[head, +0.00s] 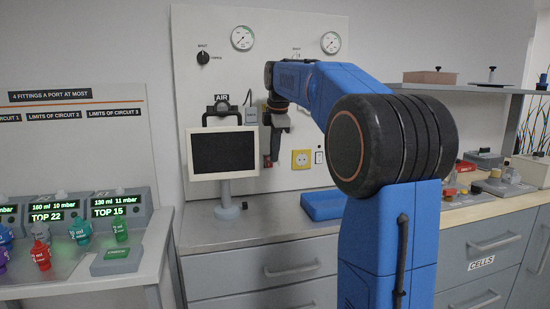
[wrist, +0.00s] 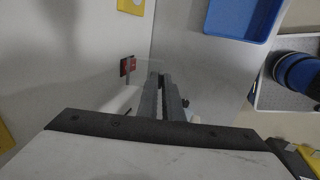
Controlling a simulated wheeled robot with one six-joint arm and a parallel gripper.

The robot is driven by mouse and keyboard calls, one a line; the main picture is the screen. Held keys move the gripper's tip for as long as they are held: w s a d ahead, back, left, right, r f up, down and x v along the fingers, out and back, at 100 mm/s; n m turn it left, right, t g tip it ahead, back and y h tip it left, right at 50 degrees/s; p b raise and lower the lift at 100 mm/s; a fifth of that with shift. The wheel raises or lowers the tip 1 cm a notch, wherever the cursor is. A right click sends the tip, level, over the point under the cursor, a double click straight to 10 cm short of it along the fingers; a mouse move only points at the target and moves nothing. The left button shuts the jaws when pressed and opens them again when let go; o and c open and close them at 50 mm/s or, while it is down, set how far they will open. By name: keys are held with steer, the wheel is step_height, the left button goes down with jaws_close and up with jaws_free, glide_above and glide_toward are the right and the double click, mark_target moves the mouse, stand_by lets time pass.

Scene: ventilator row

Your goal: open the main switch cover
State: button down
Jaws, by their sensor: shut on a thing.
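My gripper (head: 268,152) points down in front of the white wall panel, right of the monitor. In the wrist view its two dark fingers (wrist: 161,92) lie close together, shut on a narrow piece. I take this to be the main switch cover, but the fingers hide most of it and its outline cannot be made out.
A monitor (head: 224,153) on a stand is close to the left. A yellow socket (head: 301,158) is on the panel to the right. A blue tray (head: 322,205) lies on the steel counter (head: 265,224). Gauges and a knob are higher on the panel.

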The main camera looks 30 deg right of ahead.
steer(key=shift+w+r+g+y, duration=0.15)
steer(key=shift+w+r+g, duration=0.15)
steer(key=shift+g, duration=0.3)
steer(key=shift+w+r+g+y, duration=0.2)
steer(key=shift+r+g, duration=0.2)
steer(key=shift+g, duration=0.2)
steer(key=shift+r, duration=0.1)
steer(key=c, duration=1.9)
jaws_free()
steer(key=shift+r, duration=0.1)
